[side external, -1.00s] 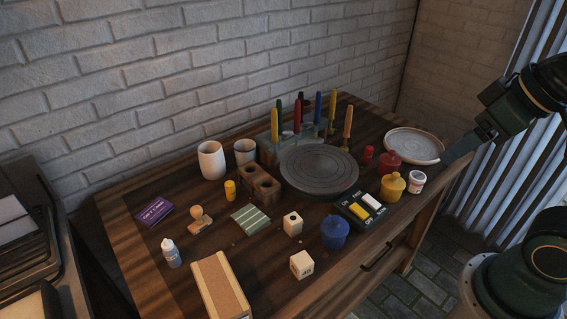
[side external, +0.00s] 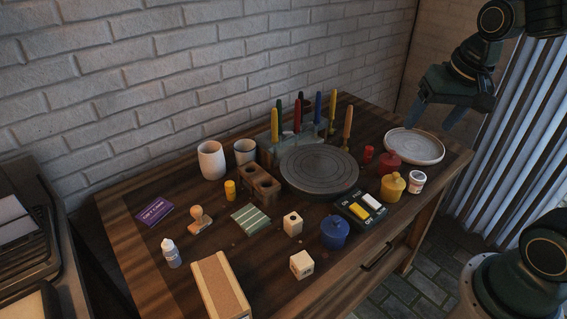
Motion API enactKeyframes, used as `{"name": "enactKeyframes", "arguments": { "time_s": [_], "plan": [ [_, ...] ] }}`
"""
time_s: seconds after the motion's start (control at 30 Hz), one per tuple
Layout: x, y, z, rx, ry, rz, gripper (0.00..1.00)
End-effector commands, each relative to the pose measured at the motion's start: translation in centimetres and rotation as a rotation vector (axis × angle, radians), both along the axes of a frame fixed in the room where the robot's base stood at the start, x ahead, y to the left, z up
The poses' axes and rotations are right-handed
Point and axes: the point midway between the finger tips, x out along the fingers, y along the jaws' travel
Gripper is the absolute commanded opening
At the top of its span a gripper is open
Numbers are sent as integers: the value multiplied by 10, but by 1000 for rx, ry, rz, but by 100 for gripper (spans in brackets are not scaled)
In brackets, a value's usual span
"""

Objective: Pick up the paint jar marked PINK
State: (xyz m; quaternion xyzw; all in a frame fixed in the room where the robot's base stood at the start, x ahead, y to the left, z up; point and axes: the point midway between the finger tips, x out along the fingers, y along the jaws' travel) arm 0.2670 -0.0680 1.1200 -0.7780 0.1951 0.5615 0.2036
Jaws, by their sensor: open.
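No marking reading PINK is legible on any jar. Lidded jars stand at the right of the table: a red jar (side external: 389,164), a yellow jar (side external: 392,187) and a blue jar (side external: 335,232). A small white jar (side external: 416,182) with an unreadable label stands right of the yellow one. My gripper (side external: 437,114) is open and empty, fingers pointing down. It is in the air above the right end of the table, appearing over the pale plate (side external: 414,158), and apart from all the jars.
A dark turntable (side external: 319,183) fills the table's middle, with upright coloured tools (side external: 319,106) behind it. A switch box (side external: 361,210) with yellow and white buttons sits between the blue and yellow jars. A small red container (side external: 368,154) stands near the red jar.

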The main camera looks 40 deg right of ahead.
Motion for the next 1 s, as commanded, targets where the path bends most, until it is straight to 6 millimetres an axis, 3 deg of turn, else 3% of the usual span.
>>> {"name": "enactKeyframes", "arguments": {
  "time_s": [0.2, 0.5, 0.8, 1.0],
  "plan": [
    [26, -37, -25, 51, 60, -206, 69],
    [50, -91, -68, 115, 129, -486, 69],
    [58, -148, -124, 175, 196, -766, 69],
    [56, -175, -156, 203, 226, -905, 69]
  ]
}}
